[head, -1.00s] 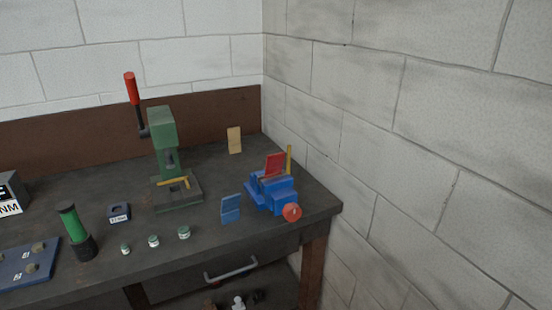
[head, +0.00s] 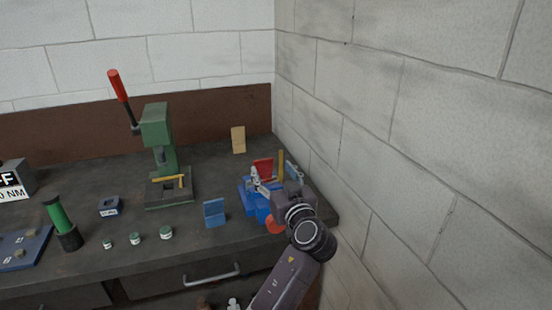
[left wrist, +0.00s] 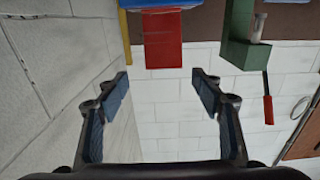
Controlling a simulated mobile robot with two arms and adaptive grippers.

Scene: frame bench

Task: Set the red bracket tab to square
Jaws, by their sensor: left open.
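The red bracket tab (head: 263,168) stands up from the blue vise (head: 250,198) at the right end of the bench. My left gripper (head: 275,178) is at the vise, and its arm hides part of it. In the left wrist view, which is upside down, the red tab (left wrist: 162,50) lies just beyond the two open fingertips (left wrist: 161,88), centred between them and apart from both. The gap between the fingers is empty. A yellow upright (head: 281,161) stands right beside the tab; it also shows in the left wrist view (left wrist: 124,38). My right gripper is not in view.
A green press (head: 157,135) with a red lever stands left of the vise. A blue angled plate (head: 214,213) and several small jars (head: 166,233) are on the bench (head: 100,250). The block wall (head: 430,150) is close on the right.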

